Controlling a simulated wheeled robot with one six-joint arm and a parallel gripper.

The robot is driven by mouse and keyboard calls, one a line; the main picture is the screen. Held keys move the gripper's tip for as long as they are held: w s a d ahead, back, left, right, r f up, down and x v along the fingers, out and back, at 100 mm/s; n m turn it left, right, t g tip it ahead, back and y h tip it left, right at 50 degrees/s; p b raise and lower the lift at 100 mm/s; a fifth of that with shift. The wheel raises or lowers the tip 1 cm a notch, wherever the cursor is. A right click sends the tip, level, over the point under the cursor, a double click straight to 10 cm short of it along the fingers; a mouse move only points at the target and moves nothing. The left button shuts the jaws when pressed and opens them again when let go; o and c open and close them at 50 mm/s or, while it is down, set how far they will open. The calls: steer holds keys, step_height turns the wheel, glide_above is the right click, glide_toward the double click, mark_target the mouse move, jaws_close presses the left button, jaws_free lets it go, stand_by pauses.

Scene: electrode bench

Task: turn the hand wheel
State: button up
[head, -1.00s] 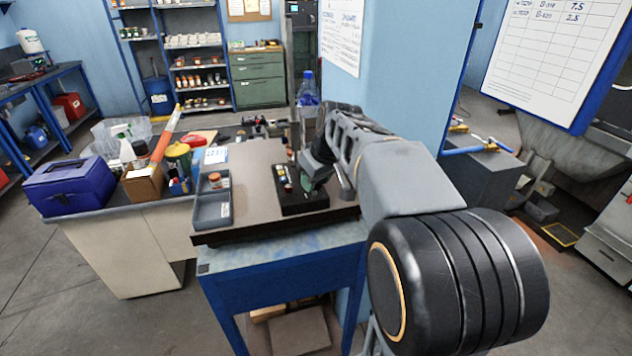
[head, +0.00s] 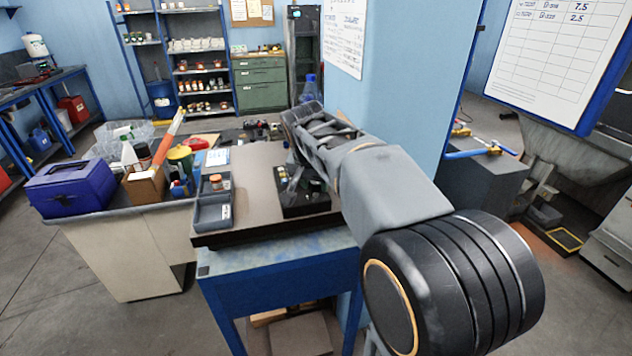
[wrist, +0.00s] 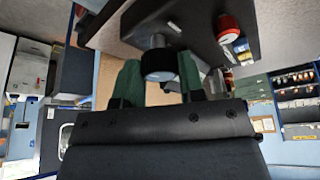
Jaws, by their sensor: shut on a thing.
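The hand wheel (wrist: 158,64) is a small dark round knob on a grey shaft, standing out from a dark block in the wrist view. The green fingers of my gripper (wrist: 158,80) lie on either side of the wheel and are shut on it. In the head view, the black block (head: 306,208) sits on the brown bench top, with my gripper (head: 292,188) down at it. My own arm partly covers the contact there, so the wheel is hard to make out.
A red and white round part (wrist: 228,28) stands on the block beside the wheel. A grey tray (head: 212,222) lies left of the block on the bench top (head: 250,180). A blue wall (head: 410,100) rises close behind my arm on the right.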

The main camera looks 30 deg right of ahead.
steer(key=shift+a+m+g+h, duration=0.1)
steer(key=shift+m+g+h, duration=0.5)
steer(key=shift+m, duration=1.5)
steer(key=o, duration=0.6)
steer(key=shift+o, duration=0.2)
steer(key=v, duration=1.3)
steer(key=shift+w+r, duration=0.15)
steer(key=shift+r, duration=0.25)
steer(key=shift+a, duration=0.1)
